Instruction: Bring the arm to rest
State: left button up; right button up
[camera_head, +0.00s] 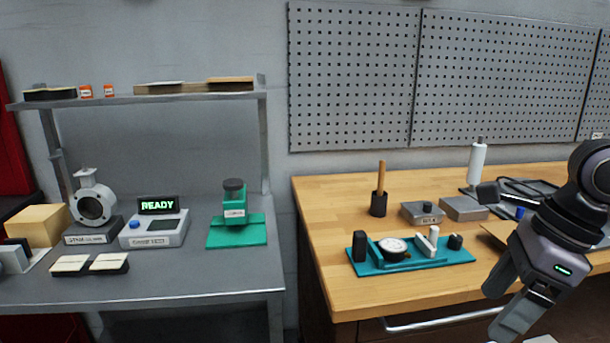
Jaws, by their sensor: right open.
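My right arm comes in from the right edge, and my right gripper (506,309) hangs open and empty, pointing down and left. It is in front of the wooden bench's front edge, apart from everything on the bench. A teal fixture (425,256) on the bench lies up and left of the gripper; it carries a round dial-like part (393,247), a white upright piece and dark blocks. My left gripper is not in view.
The wooden bench (340,290) also bears grey metal blocks (422,212), a dark holder with a wooden handle (379,203) and a white bottle (477,163). A grey table (200,280) at left bears a READY display (158,205), a valve body (92,205) and a green fixture (235,225).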

jog(key=s+a+m+g+y+p, duration=0.2)
jog(key=a+m+y, duration=0.4)
jog(key=a+y, duration=1.1)
jog(key=w+d+f+m+t+h, duration=0.2)
jog(key=f+m+t+h, duration=0.3)
jog(key=m, duration=0.5)
jog(key=w+d+f+m+t+h+p, duration=0.1)
jog(key=w+d+f+m+t+h, duration=0.2)
jog(key=m+t, duration=0.6)
jog(key=w+d+f+m+t+h, duration=0.1)
jog(key=f+m+t+h, duration=0.3)
jog(key=m, duration=0.6)
pick_arm(q)
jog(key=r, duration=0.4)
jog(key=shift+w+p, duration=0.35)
jog(key=shift+p, duration=0.05)
pick_arm(e)
jog(key=s+d+f+m+g+h, duration=0.1)
jog(key=s+f+m+g+h, duration=0.2)
jog(key=f, duration=0.7)
jog(key=s+d+f+m+g+h, duration=0.2)
jog(key=s+f+m+g+h, duration=0.1)
jog(key=s+f+m, duration=0.5)
notch_tip(320, 180, down, 4)
jog(key=s+g, duration=0.1)
jog(key=s, duration=0.1)
jog(key=shift+s+d+r, duration=0.2)
jog(key=shift+s+r, duration=0.05)
jog(key=shift+s, duration=0.15)
